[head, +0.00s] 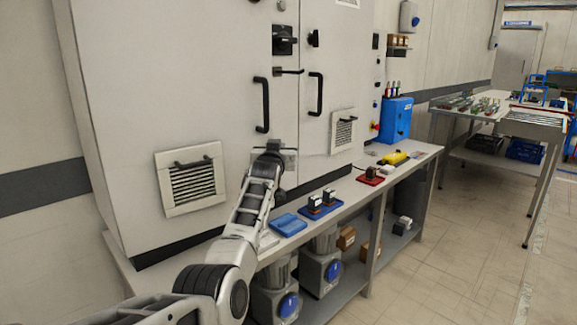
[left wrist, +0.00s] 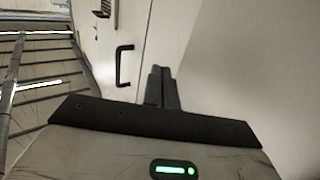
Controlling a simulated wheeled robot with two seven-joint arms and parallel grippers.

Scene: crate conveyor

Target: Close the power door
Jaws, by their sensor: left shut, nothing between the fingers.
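The light grey cabinet (head: 205,75) has a left door (head: 225,110) and a right door (head: 345,80), each with a black bar handle: the left handle (head: 262,105) and the right handle (head: 316,94). A seam runs between the doors; I cannot tell how far either door stands open. My left gripper (head: 272,148) is shut and empty, pointing at the cabinet front just below the left handle. In the left wrist view its fingers (left wrist: 161,75) are together near the pale door surface, with a black handle (left wrist: 124,65) to their left. My right gripper is not in view.
A bench (head: 345,195) runs along the cabinet front, holding a blue tray (head: 288,224), small parts on mats and a blue box (head: 396,118). Grey motors (head: 320,265) stand on its lower shelf. Another table (head: 455,115) stands at the right; the floor in front is clear.

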